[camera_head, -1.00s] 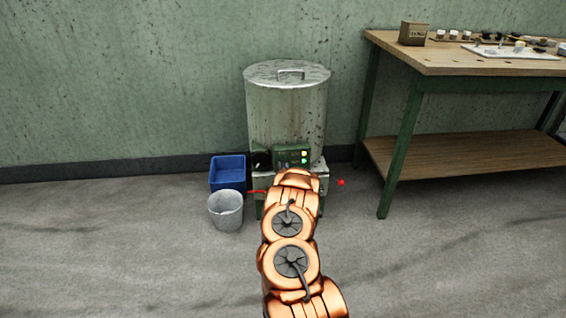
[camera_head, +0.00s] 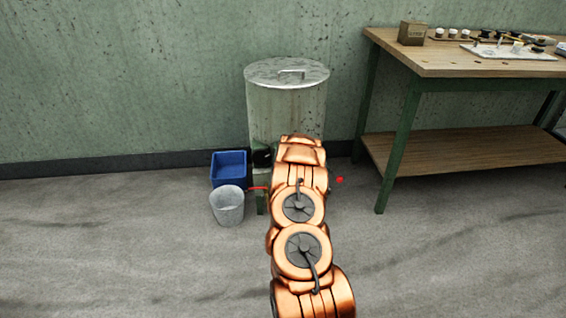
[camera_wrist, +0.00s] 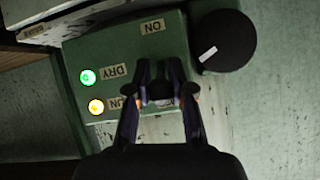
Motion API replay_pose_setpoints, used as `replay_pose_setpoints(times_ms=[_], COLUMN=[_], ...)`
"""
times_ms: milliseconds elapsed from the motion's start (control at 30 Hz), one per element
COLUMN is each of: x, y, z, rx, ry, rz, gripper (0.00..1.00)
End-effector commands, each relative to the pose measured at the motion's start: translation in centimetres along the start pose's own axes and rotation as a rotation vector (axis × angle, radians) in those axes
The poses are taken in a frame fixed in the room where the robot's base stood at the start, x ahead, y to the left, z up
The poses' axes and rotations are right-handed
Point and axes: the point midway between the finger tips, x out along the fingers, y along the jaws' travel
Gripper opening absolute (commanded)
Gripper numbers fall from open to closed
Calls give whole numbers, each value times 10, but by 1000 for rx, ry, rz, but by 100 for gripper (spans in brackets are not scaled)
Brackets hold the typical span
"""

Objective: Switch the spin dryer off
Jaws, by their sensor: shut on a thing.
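The spin dryer (camera_head: 290,110) is a worn metal drum with a flat handled lid, standing against the wall. Its green control panel (camera_wrist: 110,45) fills much of the wrist view, upside down. A green lamp (camera_wrist: 88,77) and a yellow lamp (camera_wrist: 96,107) are lit, beside labels reading DRY and RUN. An ON label (camera_wrist: 152,27) is near the fingertips. A black knob (camera_wrist: 226,40) with a white mark sits to the right. My gripper (camera_wrist: 163,84) is shut on a small switch at the panel, mostly hidden between the fingers.
A workbench (camera_head: 450,62) with small items is at the right. The floor in front is open.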

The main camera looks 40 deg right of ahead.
Motion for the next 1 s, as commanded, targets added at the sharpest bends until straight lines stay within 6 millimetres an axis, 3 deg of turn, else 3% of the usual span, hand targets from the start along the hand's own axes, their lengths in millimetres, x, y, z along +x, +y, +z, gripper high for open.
replay_pose_setpoints(times_ms=[867,900,1000], x=[0,0,0], y=[0,0,0], z=[-6,-6,-5], rx=[3,3,3], ry=[-58,-58,-59], rz=[12,12,12], gripper=[0,23,33])
